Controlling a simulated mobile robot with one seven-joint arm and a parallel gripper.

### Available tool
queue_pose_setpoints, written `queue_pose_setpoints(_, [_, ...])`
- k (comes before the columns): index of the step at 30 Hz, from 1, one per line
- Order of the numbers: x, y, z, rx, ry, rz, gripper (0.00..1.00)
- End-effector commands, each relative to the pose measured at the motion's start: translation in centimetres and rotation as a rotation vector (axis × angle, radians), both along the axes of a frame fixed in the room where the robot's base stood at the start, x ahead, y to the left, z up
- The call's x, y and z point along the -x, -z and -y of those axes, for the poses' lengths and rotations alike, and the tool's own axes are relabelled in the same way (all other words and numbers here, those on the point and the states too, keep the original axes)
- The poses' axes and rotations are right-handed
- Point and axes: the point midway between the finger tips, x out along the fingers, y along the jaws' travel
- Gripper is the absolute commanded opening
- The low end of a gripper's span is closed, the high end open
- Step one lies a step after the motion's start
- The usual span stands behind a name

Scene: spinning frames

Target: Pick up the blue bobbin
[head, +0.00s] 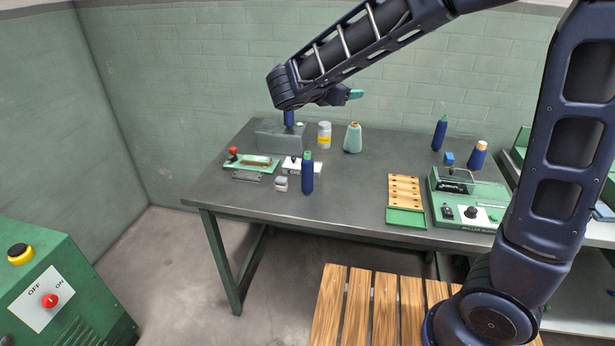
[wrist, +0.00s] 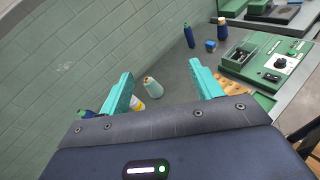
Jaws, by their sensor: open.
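Several dark blue spools stand on the grey table, and I cannot tell which is the blue bobbin. One with a green top (head: 307,175) stands near the front edge. Another green-topped one (head: 440,134) stands at the back right, also in the wrist view (wrist: 189,37). One with an orange-and-white top (head: 478,156) stands right of it. A blue one (head: 289,118) shows partly behind a grey box. My gripper (wrist: 163,82) is open and empty, its teal fingers apart. In the head view it is above the table's back, largely hidden by my arm.
A pale teal cone (head: 353,138) and a white-and-yellow jar (head: 324,135) stand at the back. The grey box (head: 281,138) is left of them. A wooden rack (head: 404,191) and green machine (head: 468,212) are at right. A slatted bench (head: 350,305) is in front.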

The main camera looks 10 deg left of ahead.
Motion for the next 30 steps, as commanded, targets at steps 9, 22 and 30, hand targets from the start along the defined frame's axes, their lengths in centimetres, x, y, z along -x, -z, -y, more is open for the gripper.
queue_pose_setpoints(9, [4.3,0.8,-11.1,0.235,-0.248,0.097,0.64])
queue_pose_setpoints(22, [5.7,11.4,-13.7,0.300,-0.307,0.127,0.64])
queue_pose_setpoints(30, [5.7,21.6,-13.6,0.300,-0.305,0.127,0.64])
